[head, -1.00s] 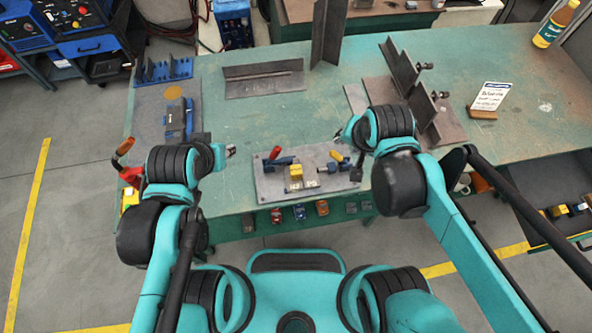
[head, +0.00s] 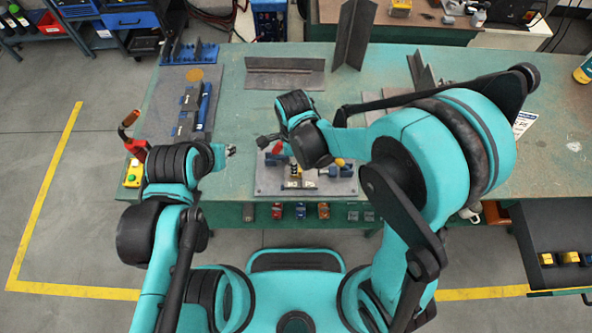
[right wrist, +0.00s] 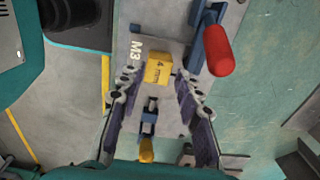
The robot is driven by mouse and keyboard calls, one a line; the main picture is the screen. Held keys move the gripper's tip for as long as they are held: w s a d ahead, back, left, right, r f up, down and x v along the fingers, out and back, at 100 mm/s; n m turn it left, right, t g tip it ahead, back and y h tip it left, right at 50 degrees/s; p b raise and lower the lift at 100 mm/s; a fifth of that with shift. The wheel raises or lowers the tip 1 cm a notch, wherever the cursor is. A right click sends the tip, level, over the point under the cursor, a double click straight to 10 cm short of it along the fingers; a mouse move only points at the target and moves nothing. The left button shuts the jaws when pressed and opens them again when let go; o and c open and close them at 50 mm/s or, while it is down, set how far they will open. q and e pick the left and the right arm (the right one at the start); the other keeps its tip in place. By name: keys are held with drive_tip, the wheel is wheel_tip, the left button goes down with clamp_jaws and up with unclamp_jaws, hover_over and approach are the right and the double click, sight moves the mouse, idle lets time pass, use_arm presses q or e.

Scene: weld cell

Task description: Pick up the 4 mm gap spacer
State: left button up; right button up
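The spacer is a yellow block marked 4 (right wrist: 159,68), on the grey fixture plate beside an M3 marking in the right wrist view.
The grey plate (head: 268,184) also holds blue clamps, one with a red handle (right wrist: 218,50) and one with a yellow handle (right wrist: 146,148). A steel angle (head: 285,80) and an upright plate (head: 354,35) stand behind. The green table's middle is fairly clear.

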drive_tip(key=f, duration=0.1)
drive_tip(key=f+b, duration=0.2)
drive_tip(key=f, duration=0.1)
drive_tip(key=shift+s+d, duration=0.1)
drive_tip(key=shift+d, duration=0.2)
drive_tip(key=shift+f, duration=0.35)
drive_tip(key=shift+r, duration=0.1)
clamp_jaws()
